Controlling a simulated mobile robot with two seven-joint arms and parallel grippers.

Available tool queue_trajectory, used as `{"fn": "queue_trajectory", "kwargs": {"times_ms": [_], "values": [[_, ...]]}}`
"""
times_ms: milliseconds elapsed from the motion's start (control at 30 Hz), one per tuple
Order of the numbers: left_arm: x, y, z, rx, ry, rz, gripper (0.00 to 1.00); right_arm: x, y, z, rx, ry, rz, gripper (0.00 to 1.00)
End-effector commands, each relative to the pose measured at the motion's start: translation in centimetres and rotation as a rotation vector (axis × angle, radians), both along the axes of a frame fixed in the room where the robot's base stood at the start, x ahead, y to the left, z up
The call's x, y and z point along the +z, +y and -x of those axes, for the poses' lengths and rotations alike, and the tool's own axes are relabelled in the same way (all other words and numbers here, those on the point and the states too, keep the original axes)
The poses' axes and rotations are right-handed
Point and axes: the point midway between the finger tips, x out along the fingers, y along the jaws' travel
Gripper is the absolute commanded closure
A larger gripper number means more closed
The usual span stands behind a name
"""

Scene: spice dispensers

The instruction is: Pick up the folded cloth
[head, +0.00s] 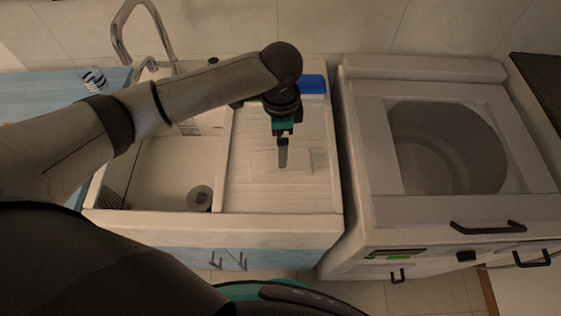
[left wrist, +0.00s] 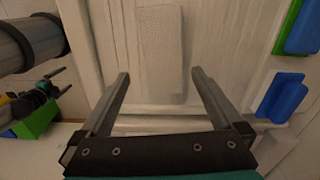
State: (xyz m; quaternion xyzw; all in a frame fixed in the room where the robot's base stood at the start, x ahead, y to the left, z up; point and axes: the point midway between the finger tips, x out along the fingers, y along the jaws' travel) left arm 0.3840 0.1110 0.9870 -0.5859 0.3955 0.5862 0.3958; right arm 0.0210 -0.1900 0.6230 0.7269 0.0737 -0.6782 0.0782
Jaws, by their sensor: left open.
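The folded cloth (left wrist: 160,50) is a white, textured rectangle lying flat on the pale drainboard in the left wrist view. In the head view the cloth (head: 300,160) is a faint pale patch on the ribbed drainboard (head: 250,190), partly hidden by my gripper. My left gripper (head: 283,158) points down above the drainboard, over or beside the cloth. In the left wrist view my left gripper (left wrist: 160,75) has its fingers wide apart with nothing between them, and the cloth lies ahead of the fingers, roughly centred.
A sink basin (head: 165,170) with a faucet (head: 150,30) is left of the drainboard. A blue item (head: 313,84) is at its back edge. Blue-and-green blocks (left wrist: 282,97) show right in the wrist view. A washing machine (head: 380,210) stands to the right.

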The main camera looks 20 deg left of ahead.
Motion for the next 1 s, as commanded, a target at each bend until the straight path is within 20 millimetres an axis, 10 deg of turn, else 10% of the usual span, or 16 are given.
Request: {"fn": "queue_trajectory", "kwargs": {"times_ms": [633, 1000], "values": [[-7.0, -0.7, -0.5, -0.001, 0.001, -0.001, 0.0, -1.1, 0.1, -1.7, 0.0, -0.028, -0.002, 0.01], [-7.5, -0.7, -0.6, -0.001, -0.001, 0.0, 0.06, -1.1, 0.1, -1.6, 0.0, -0.026, -0.003, 0.01]]}}
